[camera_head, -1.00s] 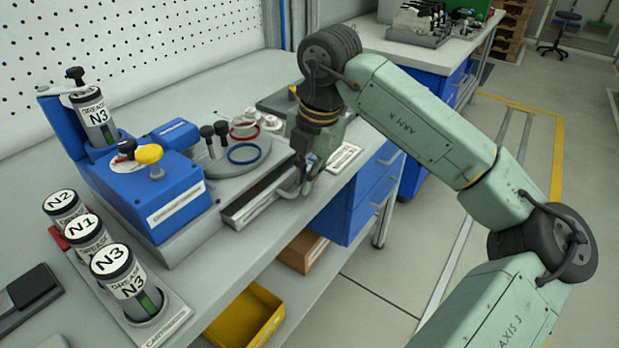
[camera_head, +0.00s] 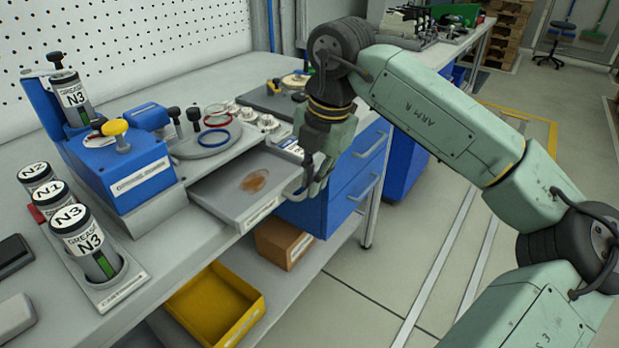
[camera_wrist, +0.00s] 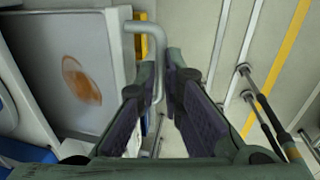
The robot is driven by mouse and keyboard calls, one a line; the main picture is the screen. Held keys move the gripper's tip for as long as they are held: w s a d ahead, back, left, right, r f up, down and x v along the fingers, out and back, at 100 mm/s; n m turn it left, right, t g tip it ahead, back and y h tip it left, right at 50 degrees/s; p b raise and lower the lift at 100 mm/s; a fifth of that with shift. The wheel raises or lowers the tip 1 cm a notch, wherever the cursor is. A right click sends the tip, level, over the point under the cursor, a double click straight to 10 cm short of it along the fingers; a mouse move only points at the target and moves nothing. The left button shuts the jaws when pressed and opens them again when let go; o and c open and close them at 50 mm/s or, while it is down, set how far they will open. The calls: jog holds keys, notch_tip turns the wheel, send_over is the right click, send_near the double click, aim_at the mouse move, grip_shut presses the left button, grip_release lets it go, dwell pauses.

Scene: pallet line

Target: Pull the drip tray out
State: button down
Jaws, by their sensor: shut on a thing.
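The drip tray (camera_head: 222,188) is a shallow grey tray sticking out from the front of the blue grease machine (camera_head: 128,175), past the bench edge. A brown stain (camera_head: 255,181) lies on its floor. My gripper (camera_head: 305,189) is at the tray's front right and shut on its grey bar handle. In the wrist view the tray (camera_wrist: 88,112) fills the left side, and the handle (camera_wrist: 158,40) runs down between the fingers of my gripper (camera_wrist: 162,70). The exact contact is partly hidden by the fingers.
Several grease cartridges (camera_head: 84,242) stand in a rack at the front left. A yellow bin (camera_head: 215,305) and a cardboard box (camera_head: 283,244) sit on the shelf below. Blue drawers (camera_head: 350,180) are behind my gripper.

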jog(key=shift+a, duration=0.1)
jog(key=c, duration=1.7)
grip_release()
jog(key=shift+r, duration=0.1)
notch_tip(320, 180, up, 12)
jog(key=s+d, duration=0.1)
jog(key=shift+d, duration=0.4)
jog(key=shift+s+f, duration=0.1)
jog(key=shift+f, duration=0.1)
